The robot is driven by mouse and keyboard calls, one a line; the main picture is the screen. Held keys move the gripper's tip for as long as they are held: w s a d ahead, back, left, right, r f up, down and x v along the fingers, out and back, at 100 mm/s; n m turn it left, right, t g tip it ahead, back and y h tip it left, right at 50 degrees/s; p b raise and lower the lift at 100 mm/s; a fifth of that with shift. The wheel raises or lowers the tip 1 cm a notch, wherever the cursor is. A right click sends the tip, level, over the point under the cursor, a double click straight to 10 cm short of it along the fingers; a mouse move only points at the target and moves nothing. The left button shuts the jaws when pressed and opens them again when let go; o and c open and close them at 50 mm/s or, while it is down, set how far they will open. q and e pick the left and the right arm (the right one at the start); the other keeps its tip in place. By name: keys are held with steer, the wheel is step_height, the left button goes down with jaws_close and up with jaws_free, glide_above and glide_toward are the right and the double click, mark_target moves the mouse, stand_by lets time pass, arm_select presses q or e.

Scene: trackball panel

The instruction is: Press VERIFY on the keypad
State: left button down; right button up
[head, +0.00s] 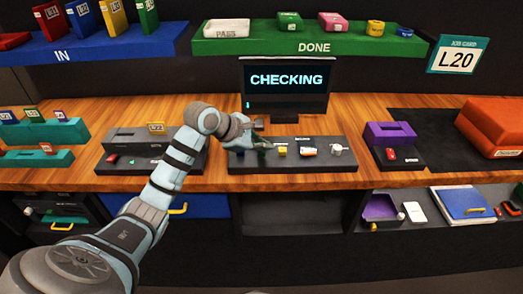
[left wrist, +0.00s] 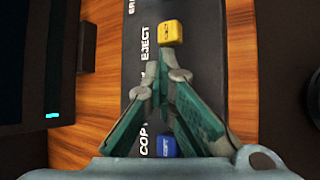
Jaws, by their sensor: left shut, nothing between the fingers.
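The dark keypad panel (head: 240,165) stands at the middle of the wooden counter, below the screen (head: 290,80), which reads CHECKING. My left gripper (head: 265,146) is shut and empty over the left part of this panel. In the left wrist view the shut fingers (left wrist: 163,62) lie between a blue key (left wrist: 165,147) beside the label COPY and a yellow key (left wrist: 171,33) beside the label EJECT. The fingers cover the space between these keys; no VERIFY label is readable and any key there is hidden. I cannot tell whether the fingertips touch the panel. My right gripper is not in view.
Farther right on the panel are a red-and-white key (head: 308,150) and a white knob (head: 337,149). A grey unit (head: 125,138) with a yellow L22 tag stands left, a purple block (head: 390,133) right. A job card (head: 458,56) reads L20.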

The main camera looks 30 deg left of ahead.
mark_target(263, 153)
arm_select(q)
steer(key=shift+r, duration=0.1)
steer(key=shift+r+p, duration=0.75)
steer(key=shift+r, duration=0.1)
step_height(263, 153, up, 5)
steer(key=p, duration=0.3)
steer(key=shift+p, duration=0.35)
stand_by(0.5)
